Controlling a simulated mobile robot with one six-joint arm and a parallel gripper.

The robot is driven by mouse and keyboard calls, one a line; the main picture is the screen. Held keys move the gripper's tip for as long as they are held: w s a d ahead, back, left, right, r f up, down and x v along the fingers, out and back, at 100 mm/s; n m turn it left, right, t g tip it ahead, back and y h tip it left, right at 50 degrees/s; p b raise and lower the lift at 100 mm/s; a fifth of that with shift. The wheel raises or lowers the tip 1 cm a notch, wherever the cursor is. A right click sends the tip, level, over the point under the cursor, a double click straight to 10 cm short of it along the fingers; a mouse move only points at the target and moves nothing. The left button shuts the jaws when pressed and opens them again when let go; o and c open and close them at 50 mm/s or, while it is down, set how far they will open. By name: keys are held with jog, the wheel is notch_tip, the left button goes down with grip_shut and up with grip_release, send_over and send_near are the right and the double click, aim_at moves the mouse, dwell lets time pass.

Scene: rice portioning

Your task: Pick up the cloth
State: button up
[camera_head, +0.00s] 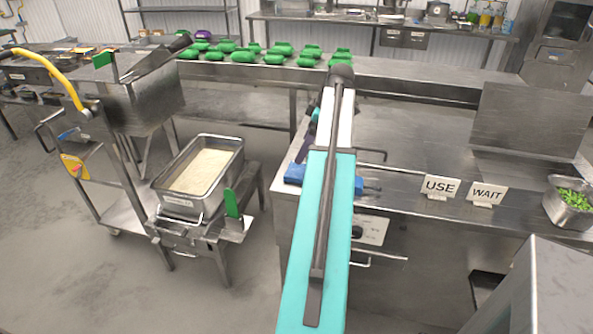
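A blue cloth-like piece (294,173) lies at the left end of the steel counter (420,135). A bit of blue also shows on the right side of my arm, so my arm seems to cover its middle. My turquoise and white arm reaches forward over the counter edge. Dark parts at the arm's far left side, just above the blue piece, may be my wrist and gripper (301,150). The fingertips are hidden or too small to make out, so I cannot tell whether they touch the blue piece.
A steel pan of rice (238,160) sits on a stand at left. USE (440,187) and WAIT (486,194) signs and a pan of green pieces (550,210) stand on the right counter. Several green items (274,59) line the back shelf. The counter's middle is clear.

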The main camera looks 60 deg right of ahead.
jog(key=s+d+r, duration=0.1)
jog(key=s+r, duration=0.1)
jog(key=s, duration=0.1)
jog(key=shift+d+r, duration=0.35)
jog(key=shift+d, duration=0.05)
jog(key=shift+w+f, duration=0.1)
jog(key=shift+f, duration=0.05)
jog(key=p, duration=0.2)
send_near(298, 169)
jog(key=shift+a+x, duration=0.25)
jog(key=shift+x, duration=1.2)
jog(key=shift+p+x, duration=1)
jog(key=shift+x, duration=1.55)
jog(key=shift+d, duration=0.15)
